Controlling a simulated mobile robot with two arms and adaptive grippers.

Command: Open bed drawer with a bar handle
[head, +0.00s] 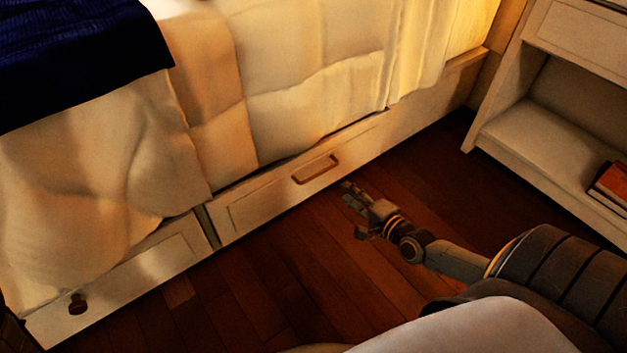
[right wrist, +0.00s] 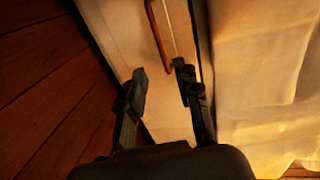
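The bed drawer with the bar handle (head: 255,208) is a pale panel low in the bed's side, and its front looks flush with the frame. Its brown bar handle (head: 316,170) is near the panel's upper edge; the handle also shows at the top of the right wrist view (right wrist: 158,36). My right gripper (head: 353,210) is open and empty, just right of and below the handle in the head view. In the right wrist view its fingers (right wrist: 160,71) are spread, with the handle ahead of them and no visible contact. My left gripper does not show clearly.
A second drawer (head: 150,268) with a dark round knob (head: 78,304) is at the left. Cream bedding (head: 290,100) hangs over the drawers' upper edges. A pale nightstand (head: 510,125) holding a red book (head: 610,185) stands at right. The wooden floor (head: 250,290) before the drawers is clear.

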